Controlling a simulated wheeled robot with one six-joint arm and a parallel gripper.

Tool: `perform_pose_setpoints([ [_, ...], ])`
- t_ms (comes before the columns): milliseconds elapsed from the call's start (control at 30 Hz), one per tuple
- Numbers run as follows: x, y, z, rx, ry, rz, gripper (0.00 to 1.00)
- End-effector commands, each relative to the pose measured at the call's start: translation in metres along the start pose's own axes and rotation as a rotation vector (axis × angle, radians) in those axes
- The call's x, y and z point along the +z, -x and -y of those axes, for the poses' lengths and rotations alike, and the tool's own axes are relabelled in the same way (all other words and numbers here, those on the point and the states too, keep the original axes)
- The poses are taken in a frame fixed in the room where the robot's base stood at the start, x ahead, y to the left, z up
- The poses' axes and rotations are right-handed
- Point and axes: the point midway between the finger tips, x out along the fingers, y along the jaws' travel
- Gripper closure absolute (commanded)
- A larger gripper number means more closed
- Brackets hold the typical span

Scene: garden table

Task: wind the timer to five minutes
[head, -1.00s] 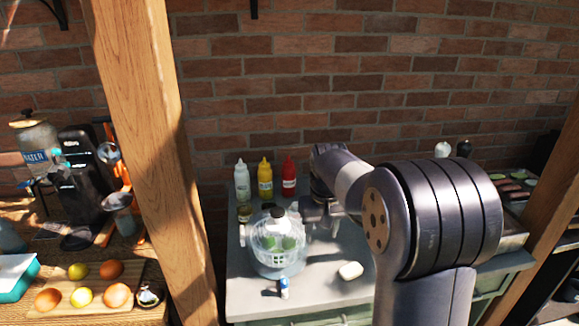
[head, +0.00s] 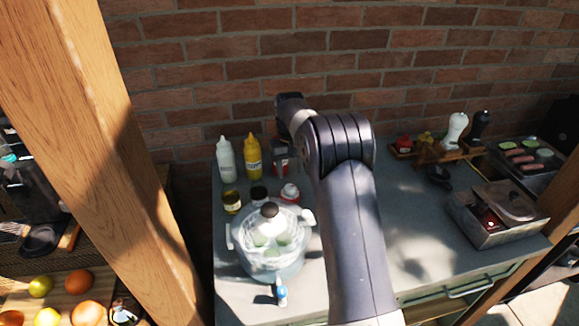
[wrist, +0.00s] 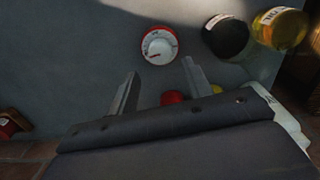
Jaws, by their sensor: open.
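The timer (head: 290,193) is a small round thing with a red base and a white top, standing on the grey counter behind the salad spinner. In the wrist view the timer (wrist: 159,46) shows from above as a white dial in a red rim, with a small red mark on it. My gripper (wrist: 161,68) is open and empty, its two fingers apart. In the wrist view the timer lies just beyond the fingertips, in line with the gap. I cannot tell how high the fingers are above it. My arm hides most of the gripper in the head view.
A dark-lidded jar (wrist: 226,37) and a yellowish jar (wrist: 280,28) stand close beside the timer. The salad spinner (head: 268,250), white bottle (head: 226,160) and mustard bottle (head: 253,158) are near. A metal box (head: 490,220) is at right. Counter between is bare.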

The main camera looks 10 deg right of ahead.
Motion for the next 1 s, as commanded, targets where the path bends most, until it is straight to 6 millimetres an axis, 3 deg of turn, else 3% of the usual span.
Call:
perform_pose_setpoints([
  [700,0.000,-0.059,0.000,0.000,0.000,0.000,0.53],
  [1000,0.000,-0.069,0.000,0.000,0.000,0.001,0.53],
])
